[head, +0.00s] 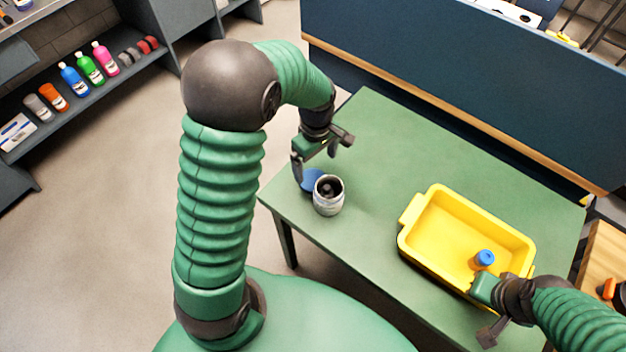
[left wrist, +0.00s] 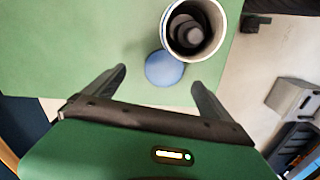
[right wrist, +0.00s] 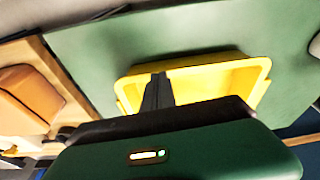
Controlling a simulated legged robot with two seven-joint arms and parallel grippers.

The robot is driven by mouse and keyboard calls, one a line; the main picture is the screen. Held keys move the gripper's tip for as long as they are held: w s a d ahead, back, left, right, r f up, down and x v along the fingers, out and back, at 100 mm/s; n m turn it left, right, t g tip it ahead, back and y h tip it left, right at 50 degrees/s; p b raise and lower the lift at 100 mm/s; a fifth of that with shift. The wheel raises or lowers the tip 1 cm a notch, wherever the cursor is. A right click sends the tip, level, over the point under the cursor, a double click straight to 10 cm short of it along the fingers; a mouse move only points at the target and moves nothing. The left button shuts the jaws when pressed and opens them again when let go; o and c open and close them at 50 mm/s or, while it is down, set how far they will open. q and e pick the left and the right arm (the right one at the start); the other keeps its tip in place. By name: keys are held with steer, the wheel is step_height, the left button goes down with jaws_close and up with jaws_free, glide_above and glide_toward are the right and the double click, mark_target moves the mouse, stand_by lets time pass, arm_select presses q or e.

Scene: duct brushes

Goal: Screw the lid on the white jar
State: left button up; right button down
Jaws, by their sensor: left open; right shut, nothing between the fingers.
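The white jar (head: 328,200) stands upright and open near the left corner of the green table, with a dark inside. A blue lid (head: 311,179) lies flat on the table beside it, partly hidden by the jar. In the left wrist view the jar (left wrist: 193,30) is at the top and the lid (left wrist: 164,69) is just below it, ahead of the fingers. My left gripper (head: 322,158) is open and empty above the lid; its fingers also show in the left wrist view (left wrist: 160,88). My right gripper (right wrist: 158,92) is shut and empty at the yellow bin's near right side.
A yellow bin (head: 413,210) stands on the right of the green table (head: 375,140). A small blue-capped bottle (head: 484,260) is inside it. A dark blue panel (head: 430,70) stands behind the table. The table's middle is clear. Shelves with bottles (head: 72,80) stand at the far left.

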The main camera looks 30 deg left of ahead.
mark_target(313, 179)
arm_select(q)
steer(key=shift+a+f, duration=0.15)
steer(key=shift+f, duration=0.5)
steer(key=shift+s+f, duration=0.1)
steer(key=shift+f, duration=0.25)
steer(key=f, duration=0.4)
steer(key=shift+s+a+f+b, duration=0.1)
steer(key=shift+s+f+b, duration=0.1)
steer(key=shift+f+b, duration=0.1)
steer(key=shift+r, duration=0.1)
steer(key=c, duration=1.4)
step_height(313, 179, up, 10)
steer(key=p, duration=0.1)
